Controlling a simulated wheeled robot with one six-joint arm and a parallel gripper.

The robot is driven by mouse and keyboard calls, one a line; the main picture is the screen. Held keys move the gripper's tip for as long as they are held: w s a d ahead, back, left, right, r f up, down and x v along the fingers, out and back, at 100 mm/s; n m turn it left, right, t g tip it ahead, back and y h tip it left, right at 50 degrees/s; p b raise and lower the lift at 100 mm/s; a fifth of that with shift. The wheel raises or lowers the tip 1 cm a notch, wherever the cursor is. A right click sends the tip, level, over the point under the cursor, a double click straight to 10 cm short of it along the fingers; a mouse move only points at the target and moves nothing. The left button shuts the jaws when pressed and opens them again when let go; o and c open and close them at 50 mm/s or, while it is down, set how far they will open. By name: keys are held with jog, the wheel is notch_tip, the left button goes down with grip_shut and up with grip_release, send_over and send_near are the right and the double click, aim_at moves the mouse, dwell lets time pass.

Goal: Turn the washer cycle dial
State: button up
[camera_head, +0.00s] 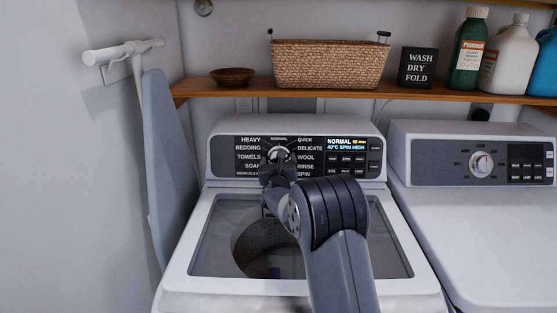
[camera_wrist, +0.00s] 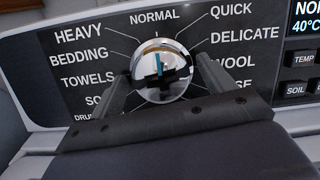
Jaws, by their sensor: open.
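The washer (camera_head: 180,285) is a white top-loader with a glass lid and a dark control panel at its back. Its cycle dial (camera_wrist: 160,65) is a round chrome knob with a blue pointer mark toward NORMAL at the top. In the head view the dial (camera_head: 279,154) is partly covered by my gripper (camera_head: 277,163). In the wrist view my gripper (camera_wrist: 161,80) is open, with one finger on each side of the dial. I cannot tell whether the fingers touch it. The display (camera_head: 346,144) reads NORMAL, 40°C, SPIN HIGH.
A dryer (camera_head: 480,220) stands at the right. A wooden shelf (camera_head: 230,92) above holds a wicker basket (camera_head: 330,65), a bowl (camera_head: 232,76), a sign (camera_head: 418,67) and bottles (camera_head: 470,50). An ironing board (camera_head: 168,165) stands at the left. The space above the lid's left side is clear.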

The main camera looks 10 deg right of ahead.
jog(key=c, duration=1)
